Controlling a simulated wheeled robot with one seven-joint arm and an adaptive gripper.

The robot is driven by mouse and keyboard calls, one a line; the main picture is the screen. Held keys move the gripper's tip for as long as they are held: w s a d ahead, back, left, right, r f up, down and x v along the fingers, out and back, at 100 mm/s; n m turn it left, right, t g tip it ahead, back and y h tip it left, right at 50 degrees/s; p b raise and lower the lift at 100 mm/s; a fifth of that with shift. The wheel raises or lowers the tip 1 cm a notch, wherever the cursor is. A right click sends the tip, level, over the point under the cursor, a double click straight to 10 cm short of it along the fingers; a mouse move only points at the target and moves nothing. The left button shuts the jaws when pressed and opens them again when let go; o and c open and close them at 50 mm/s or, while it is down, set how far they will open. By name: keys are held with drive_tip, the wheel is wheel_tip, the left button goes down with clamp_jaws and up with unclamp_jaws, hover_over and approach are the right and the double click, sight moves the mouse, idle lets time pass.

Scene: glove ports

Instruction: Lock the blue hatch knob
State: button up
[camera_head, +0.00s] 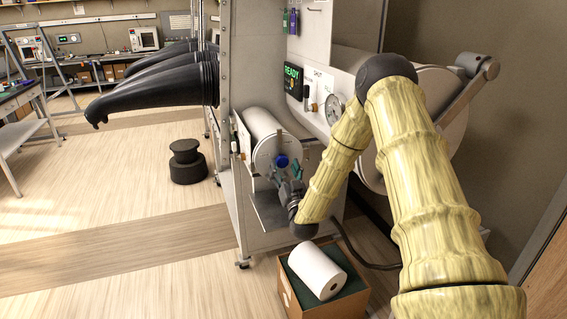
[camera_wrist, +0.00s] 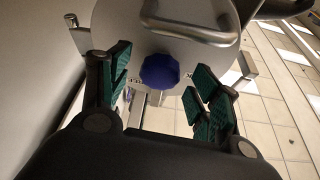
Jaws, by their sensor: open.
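The blue hatch knob (camera_head: 282,161) sits on the round white hatch door (camera_head: 266,150) of the small cylinder on the cabinet's side. In the wrist view the knob (camera_wrist: 160,71) is a faceted blue disc, centred ahead between my fingers. My gripper (camera_head: 285,177) is open in front of the hatch, slightly below the knob. In the wrist view its green-padded fingers (camera_wrist: 163,88) stand apart to the left and right of the knob, and neither visibly touches it. Small marks flank the knob on the door, too small to read.
A metal bar handle (camera_wrist: 190,22) crosses the door above the knob. A metal shelf (camera_head: 268,212) lies under the hatch. A box (camera_head: 345,303) holding a white roll (camera_head: 318,268) stands below. Black gloves (camera_head: 160,85) stick out at left. The large cylinder (camera_head: 440,115) is behind my arm.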

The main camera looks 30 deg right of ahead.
drive_tip(key=shift+w+d+r, duration=0.15)
drive_tip(key=shift+w+r, duration=0.1)
drive_tip(key=shift+w, duration=0.25)
drive_tip(key=shift+c, duration=0.3)
clamp_jaws()
